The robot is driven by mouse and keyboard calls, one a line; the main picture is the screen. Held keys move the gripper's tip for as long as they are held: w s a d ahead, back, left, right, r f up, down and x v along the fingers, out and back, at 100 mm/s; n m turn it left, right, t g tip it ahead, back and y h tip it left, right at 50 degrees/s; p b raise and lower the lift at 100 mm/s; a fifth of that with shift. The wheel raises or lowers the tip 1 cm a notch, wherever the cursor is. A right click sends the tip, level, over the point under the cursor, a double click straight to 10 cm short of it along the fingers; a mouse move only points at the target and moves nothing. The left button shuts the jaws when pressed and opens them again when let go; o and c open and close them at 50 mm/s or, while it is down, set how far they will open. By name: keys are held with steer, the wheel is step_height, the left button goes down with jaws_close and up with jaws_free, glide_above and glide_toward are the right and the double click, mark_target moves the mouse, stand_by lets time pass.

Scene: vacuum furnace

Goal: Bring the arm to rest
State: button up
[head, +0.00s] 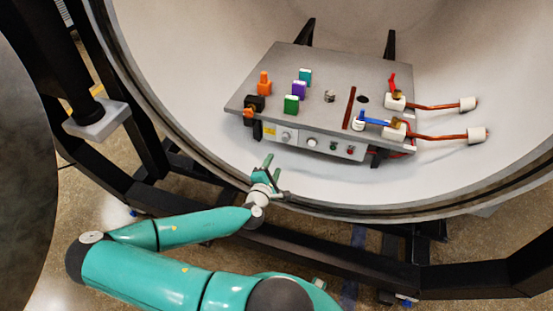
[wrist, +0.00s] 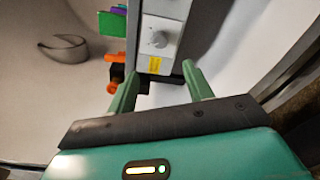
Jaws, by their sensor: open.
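My gripper (head: 269,168) is at the lower rim of the round furnace chamber, in front of the grey panel box (head: 330,75). Its two green fingers are apart with nothing between them. In the wrist view, my gripper (wrist: 160,88) points at the box's front left end, where a grey knob (wrist: 158,39) and a yellow label (wrist: 155,63) show. My teal arm reaches in from the bottom of the head view, bent low outside the rim.
The box carries orange (head: 264,82), purple (head: 300,89), green (head: 291,104) and teal blocks, plus a red lever and a blue lever. Copper rods (head: 437,106) with white ends stick out at right. The chamber rim (head: 330,210) and black frame (head: 460,275) lie close to my arm.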

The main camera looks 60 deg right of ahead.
steer(key=shift+s+a, duration=0.1)
steer(key=shift+a, duration=0.15)
stand_by(0.4)
